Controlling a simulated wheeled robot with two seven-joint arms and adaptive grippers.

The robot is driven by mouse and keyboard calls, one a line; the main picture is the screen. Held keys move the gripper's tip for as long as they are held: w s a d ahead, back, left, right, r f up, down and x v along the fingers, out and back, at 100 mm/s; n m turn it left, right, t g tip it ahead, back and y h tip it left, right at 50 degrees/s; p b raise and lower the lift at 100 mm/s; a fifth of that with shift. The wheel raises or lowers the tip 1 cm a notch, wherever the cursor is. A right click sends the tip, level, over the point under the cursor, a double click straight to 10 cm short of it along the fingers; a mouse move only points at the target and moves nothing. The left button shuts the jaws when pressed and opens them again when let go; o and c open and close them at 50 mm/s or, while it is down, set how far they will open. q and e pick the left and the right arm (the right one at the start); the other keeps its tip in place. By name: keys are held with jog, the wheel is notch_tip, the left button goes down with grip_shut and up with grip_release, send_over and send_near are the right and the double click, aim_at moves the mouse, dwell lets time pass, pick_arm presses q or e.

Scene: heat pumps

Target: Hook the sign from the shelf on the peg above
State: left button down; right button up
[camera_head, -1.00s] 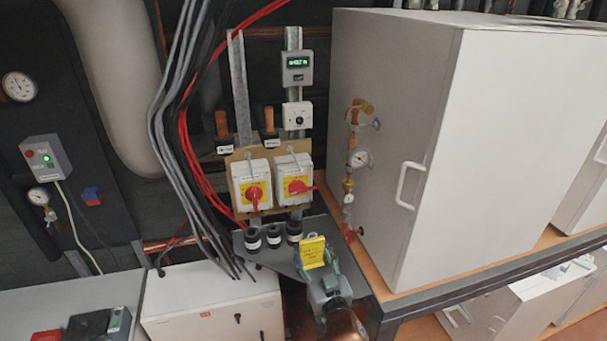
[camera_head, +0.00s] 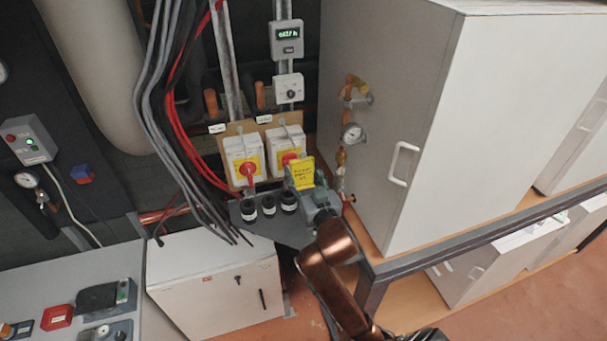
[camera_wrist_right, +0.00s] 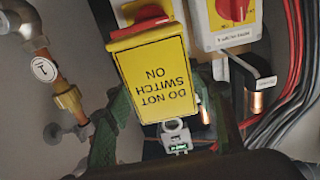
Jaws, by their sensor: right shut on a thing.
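The yellow sign (camera_head: 301,172), reading DO NOT SWITCH ON, is held by my right gripper (camera_head: 303,186). The gripper is shut on it, with green fingers at its two sides. The sign is in front of the lower right part of the right switch (camera_head: 285,139). In the wrist view the sign (camera_wrist_right: 158,78) appears upside down near a red knob (camera_wrist_right: 138,22); contact cannot be told. A small pale peg (camera_head: 284,127) shows at the top of the right switch. The grey shelf (camera_head: 290,232) is below the sign. My left gripper is not in view.
Several black cylinders (camera_head: 268,206) stand on the shelf. The left switch (camera_head: 244,159) is beside the right one. A pipe with a gauge (camera_head: 352,134) and a big white cabinet (camera_head: 430,120) stand close on the right. Red and grey cables (camera_head: 178,100) hang at the left.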

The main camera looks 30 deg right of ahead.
jog(key=x, duration=0.5)
jog(key=f+x, duration=0.1)
jog(key=x, duration=0.1)
jog(key=shift+w+f, duration=0.1)
jog(key=shift+w, duration=0.25)
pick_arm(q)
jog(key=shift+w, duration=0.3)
pick_arm(e)
jog(key=shift+w+d+f, duration=0.1)
jog(key=shift+w+f, duration=0.05)
jog(key=shift+f, duration=0.05)
dwell(0.4)
jog(key=o, duration=1.2)
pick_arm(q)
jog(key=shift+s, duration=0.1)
